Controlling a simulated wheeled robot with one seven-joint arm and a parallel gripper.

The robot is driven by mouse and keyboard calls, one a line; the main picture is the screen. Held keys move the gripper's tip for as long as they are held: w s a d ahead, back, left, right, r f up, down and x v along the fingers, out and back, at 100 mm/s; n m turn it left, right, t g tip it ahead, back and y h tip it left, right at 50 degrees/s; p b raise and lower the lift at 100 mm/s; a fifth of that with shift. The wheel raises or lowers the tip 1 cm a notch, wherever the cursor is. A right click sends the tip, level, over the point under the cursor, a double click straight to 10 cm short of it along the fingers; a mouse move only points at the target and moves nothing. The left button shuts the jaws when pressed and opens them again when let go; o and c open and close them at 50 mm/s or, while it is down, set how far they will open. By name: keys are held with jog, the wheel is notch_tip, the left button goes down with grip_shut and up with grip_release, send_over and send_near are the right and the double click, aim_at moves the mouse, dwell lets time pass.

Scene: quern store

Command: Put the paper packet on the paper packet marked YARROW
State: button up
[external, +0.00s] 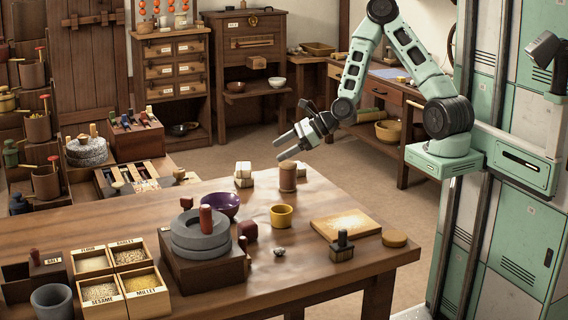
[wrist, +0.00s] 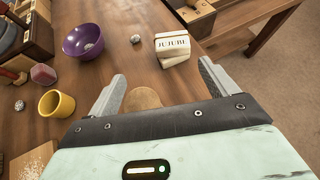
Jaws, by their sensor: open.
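A white paper packet marked JUJUBE (wrist: 172,43) lies on the table, just beyond my fingers in the wrist view. It appears to be the pale packet (external: 243,175) near the table's far edge in the external view. Another pale packet (external: 299,169) seems to stand partly hidden behind a wooden cylinder (external: 287,178). I cannot read the name YARROW on anything. My gripper (external: 280,150) is open and empty above the far edge of the table. Its fingers (wrist: 163,72) are spread, with the cylinder's round top (wrist: 142,98) between and below them.
A purple bowl (external: 221,204) and a yellow cup (external: 281,215) stand near the cylinder. A stone quern (external: 200,237), grain boxes (external: 148,304), a board (external: 345,224) and a dark stamp-like block (external: 342,250) occupy the table. A bench with containers stands beyond the far edge.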

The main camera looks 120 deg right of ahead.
jog(key=a+n+g+y, duration=0.2)
jog(key=a+n, duration=0.6)
jog(key=a, duration=0.2)
jog(key=a+n+g+y, duration=0.2)
jog(key=a+n, duration=0.5)
jog(key=a, duration=0.3)
jog(key=s+a+f+n+g+y, duration=0.1)
jog(key=a+n+y, duration=0.1)
jog(key=a+n, duration=0.6)
jog(key=shift+s+a+n+g+y, duration=0.1)
jog(key=shift+a+n+g+y, duration=0.25)
jog(key=shift+a, duration=0.7)
jog(key=s+a+r+n+g+h, duration=0.1)
jog(key=s+a+r+n+g, duration=0.1)
jog(key=s+a+n, duration=0.5)
jog(key=s+a+r+n+g, duration=0.3)
jog(key=s+a+r+n, duration=0.2)
jog(key=s+n, duration=0.9)
jog(key=a+n, duration=0.2)
jog(key=a, duration=0.1)
jog(key=shift+s+h, duration=0.25)
jog(key=shift+h, duration=0.1)
jog(key=shift+g, duration=0.25)
